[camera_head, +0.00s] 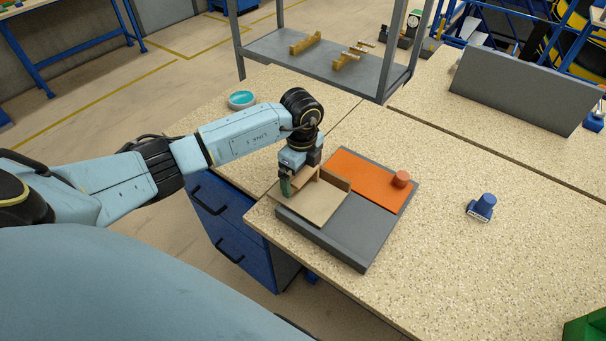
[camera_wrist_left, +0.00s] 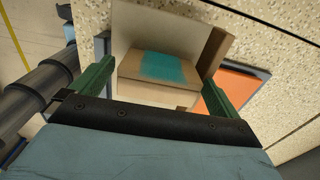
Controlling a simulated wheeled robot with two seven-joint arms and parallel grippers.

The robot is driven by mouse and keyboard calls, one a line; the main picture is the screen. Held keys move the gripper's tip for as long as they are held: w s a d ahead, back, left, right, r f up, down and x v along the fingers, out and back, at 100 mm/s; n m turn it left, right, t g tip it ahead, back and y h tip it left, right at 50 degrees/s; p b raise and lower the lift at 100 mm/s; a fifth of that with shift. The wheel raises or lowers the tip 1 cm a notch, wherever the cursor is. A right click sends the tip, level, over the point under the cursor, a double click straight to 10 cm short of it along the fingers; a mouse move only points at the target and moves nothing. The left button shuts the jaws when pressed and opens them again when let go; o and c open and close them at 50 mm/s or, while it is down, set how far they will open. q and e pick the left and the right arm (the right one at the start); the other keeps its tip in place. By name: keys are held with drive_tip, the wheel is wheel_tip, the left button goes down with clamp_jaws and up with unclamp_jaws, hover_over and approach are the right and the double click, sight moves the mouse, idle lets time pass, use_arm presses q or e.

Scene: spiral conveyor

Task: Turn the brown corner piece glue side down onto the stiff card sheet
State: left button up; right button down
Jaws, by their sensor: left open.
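The brown corner piece (camera_head: 335,179) stands on the tan card sheet (camera_head: 316,210), partly hidden by my left gripper (camera_head: 300,180). In the left wrist view, the corner piece (camera_wrist_left: 187,98) shows a teal glue patch (camera_wrist_left: 165,68) on a face turned toward the camera. My left gripper (camera_wrist_left: 158,78) is open, with its green fingers on either side of the piece. I cannot tell whether either finger touches it. The card sheet lies at the left end of a grey board (camera_head: 350,237). My right gripper is not in view.
An orange sheet (camera_head: 361,177) and a red-orange cylinder (camera_head: 401,179) are on the board's far side. A blue stamp-like object (camera_head: 482,207) stands to the right. A teal-filled bowl (camera_head: 241,99) is behind my arm. A grey shelf (camera_head: 325,63) stands beyond. The right tabletop is mostly clear.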

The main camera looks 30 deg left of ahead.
sight(302, 172)
use_arm(q)
drive_tip(key=shift+f, duration=0.15)
drive_tip(key=c, duration=1)
drive_tip(key=shift+o, duration=0.2)
wheel_tip(302, 172, up, 10)
drive_tip(key=shift+r+b, duration=0.1)
drive_tip(key=shift+b, duration=0.35)
drive_tip(key=o, duration=0.5)
drive_tip(key=c, duration=0.9)
drive_tip(key=shift+o, duration=0.2)
